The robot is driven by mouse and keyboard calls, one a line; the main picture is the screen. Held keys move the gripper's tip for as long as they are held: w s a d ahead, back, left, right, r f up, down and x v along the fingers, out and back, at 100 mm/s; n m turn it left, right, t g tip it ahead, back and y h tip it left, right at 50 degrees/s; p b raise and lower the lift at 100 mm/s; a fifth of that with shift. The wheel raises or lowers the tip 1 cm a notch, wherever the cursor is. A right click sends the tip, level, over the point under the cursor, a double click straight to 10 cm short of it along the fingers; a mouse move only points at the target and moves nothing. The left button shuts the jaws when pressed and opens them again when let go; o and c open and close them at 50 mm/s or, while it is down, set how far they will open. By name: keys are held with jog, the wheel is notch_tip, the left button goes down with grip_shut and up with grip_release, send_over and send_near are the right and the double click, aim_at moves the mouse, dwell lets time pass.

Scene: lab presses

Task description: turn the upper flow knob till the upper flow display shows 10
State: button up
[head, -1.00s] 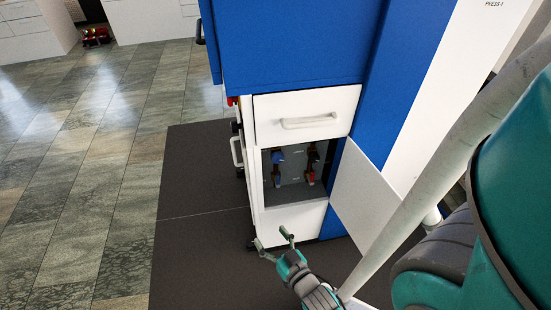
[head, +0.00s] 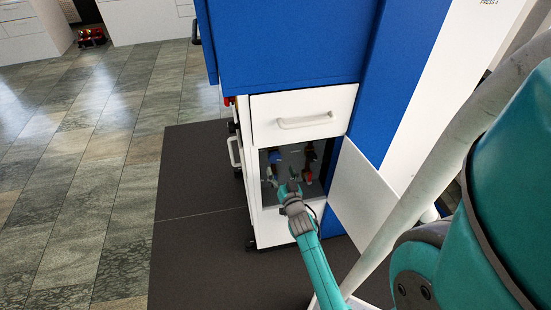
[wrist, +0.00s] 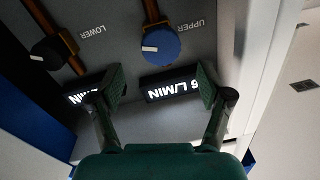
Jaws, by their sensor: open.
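In the wrist view, which is upside down, the upper flow knob (wrist: 160,48) is blue and round with a white pointer mark to its left, under the word UPPER. The upper flow display (wrist: 166,88) is a lit black strip beside it reading upside-down L/MIN with a digit that looks like 6 or 9; a finger partly overlaps its end. My gripper (wrist: 162,76) is open and empty, its fingertips spread on either side of that display, short of the knob. In the head view my gripper (head: 289,184) is at the opening of the cabinet compartment (head: 322,203).
A black lower knob (wrist: 48,53) and its display (wrist: 82,95), partly hidden by a finger, are to the left in the wrist view. The compartment's white door (head: 362,190) stands open on the right. A white drawer (head: 304,113) is above.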

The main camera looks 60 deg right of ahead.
aim_at(276, 159)
jog(key=x, duration=0.7)
